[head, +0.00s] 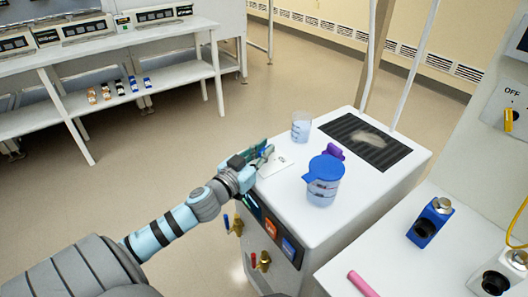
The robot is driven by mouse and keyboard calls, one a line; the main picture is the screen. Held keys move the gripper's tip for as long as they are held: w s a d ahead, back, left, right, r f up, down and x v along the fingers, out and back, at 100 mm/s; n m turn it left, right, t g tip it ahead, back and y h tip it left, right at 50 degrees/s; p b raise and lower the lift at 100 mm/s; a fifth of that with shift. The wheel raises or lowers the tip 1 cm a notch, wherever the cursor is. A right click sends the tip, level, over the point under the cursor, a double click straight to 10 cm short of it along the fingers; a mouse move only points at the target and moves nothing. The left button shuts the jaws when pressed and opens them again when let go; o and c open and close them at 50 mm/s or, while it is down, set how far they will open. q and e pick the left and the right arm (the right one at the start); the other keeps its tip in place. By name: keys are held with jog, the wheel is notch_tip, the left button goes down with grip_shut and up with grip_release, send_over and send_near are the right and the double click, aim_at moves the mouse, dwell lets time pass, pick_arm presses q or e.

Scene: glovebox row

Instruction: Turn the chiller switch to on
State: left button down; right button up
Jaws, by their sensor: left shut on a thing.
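The chiller appears to be the white cabinet (385,195), with a dark vent grille on top and brass valves on its front. My left gripper (266,153) reaches in from the left to its top left edge, over a small white plate (277,167) on the top. The gripper is shut on a small part at this plate, which I take to be the chiller switch. The fingers mostly hide it, so its position cannot be read. My right gripper is not in view.
On the cabinet top stand a clear beaker (301,127), a blue-lidded jug (323,182) and a purple object (333,151). At right is a yellow switch (509,119) on a plate marked OFF.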

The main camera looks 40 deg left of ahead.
pick_arm(q)
jog(key=m+h+b, duration=0.1)
jog(key=m+h, duration=0.1)
jog(key=h, duration=0.1)
jog(key=shift+m+h+p, duration=0.45)
jog(key=shift+m+h, duration=0.05)
jog(key=shift+h, duration=0.3)
jog(key=shift+m+g+h+p, duration=0.4)
jog(key=shift+h+p, duration=0.05)
jog(key=shift+h, duration=0.15)
jog(key=c, duration=1.7)
grip_release()
